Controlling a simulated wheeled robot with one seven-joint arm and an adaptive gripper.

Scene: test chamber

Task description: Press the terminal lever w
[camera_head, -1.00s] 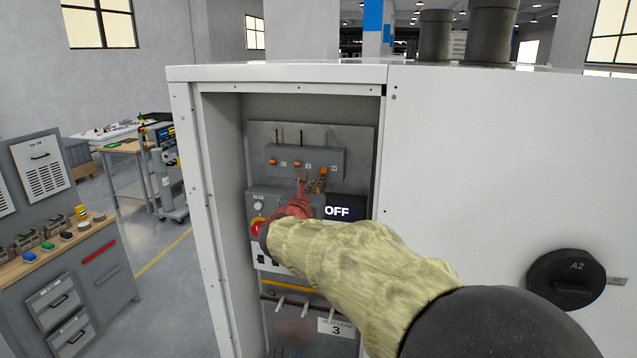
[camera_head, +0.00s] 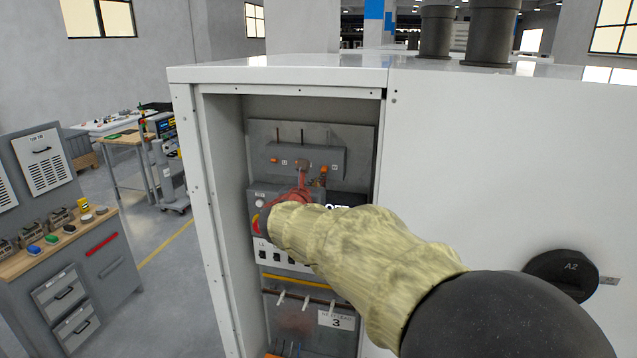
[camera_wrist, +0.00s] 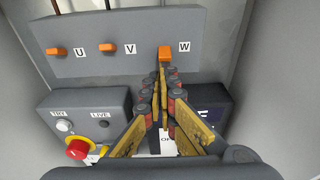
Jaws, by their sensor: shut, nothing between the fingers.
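Terminal lever W (camera_wrist: 166,53) is an orange tab at the right end of a grey terminal block (camera_wrist: 125,65), beside the label W. Levers U (camera_wrist: 57,51) and V (camera_wrist: 107,47) are to its left in the wrist view. My gripper (camera_wrist: 159,74) is shut and empty, its tips just below and in front of lever W. I cannot tell whether they touch it. In the head view my gripper (camera_head: 303,168) is inside the open cabinet and hides part of the block.
The cabinet's left side wall (camera_head: 222,200) and top edge frame the opening. A round A2 knob (camera_head: 562,275) protrudes at right.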

